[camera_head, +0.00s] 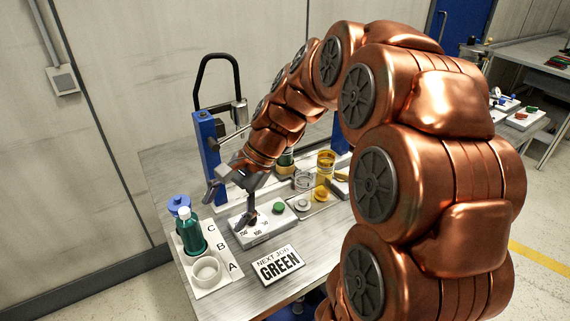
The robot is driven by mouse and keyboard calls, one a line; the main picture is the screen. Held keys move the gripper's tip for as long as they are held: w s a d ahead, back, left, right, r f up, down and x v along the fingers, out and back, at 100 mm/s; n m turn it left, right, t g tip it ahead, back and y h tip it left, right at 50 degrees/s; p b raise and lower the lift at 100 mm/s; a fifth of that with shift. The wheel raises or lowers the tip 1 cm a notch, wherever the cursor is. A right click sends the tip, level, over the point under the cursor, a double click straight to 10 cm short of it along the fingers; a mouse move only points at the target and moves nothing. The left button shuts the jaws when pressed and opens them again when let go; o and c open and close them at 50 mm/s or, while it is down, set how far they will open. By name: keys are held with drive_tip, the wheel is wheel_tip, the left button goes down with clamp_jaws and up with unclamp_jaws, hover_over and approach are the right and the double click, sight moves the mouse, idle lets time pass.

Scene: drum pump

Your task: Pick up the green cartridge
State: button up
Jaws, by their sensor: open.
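The green cartridge (190,237), a dark green cylinder with a white tip, stands upright in the middle holder, B, of a white lettered rack (211,283) at the table's left front. My gripper (227,211) is open and empty. It is to the right of the cartridge and apart from it, above the area between the rack and a grey dial box (263,226). Its fingers point down and left. The lower part of the green cartridge is hidden in its holder.
A blue cartridge (178,205) stands behind the green one; the front cup (206,271) looks empty. A sign reading "NEXT JOB GREEN" (277,265) lies in front. A blue post (207,150) stands behind my gripper. Yellow containers (325,166) are to the right.

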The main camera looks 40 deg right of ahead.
drive_tip(key=w+d+m+t+y+b, duration=0.1)
drive_tip(key=w+d+m+t, duration=0.1)
drive_tip(key=w+d+m, duration=0.3)
drive_tip(key=m+t+b, duration=0.4)
drive_tip(key=m+t, duration=0.4)
drive_tip(key=m, duration=0.4)
approach(285, 154)
drive_tip(key=w+r, duration=0.3)
drive_tip(key=w, duration=0.1)
drive_tip(key=shift+h, duration=0.4)
drive_tip(key=shift+r+p+x, duration=0.15)
drive_tip(key=shift+p+x, duration=0.3)
drive_tip(key=shift+x, duration=1.4)
drive_tip(key=shift+r+p+x, duration=0.1)
drive_tip(key=shift+p+x, duration=0.3)
drive_tip(key=shift+x, duration=1.45)
drive_tip(key=shift+a, duration=0.2)
drive_tip(key=shift+c, duration=0.3)
clamp_jaws()
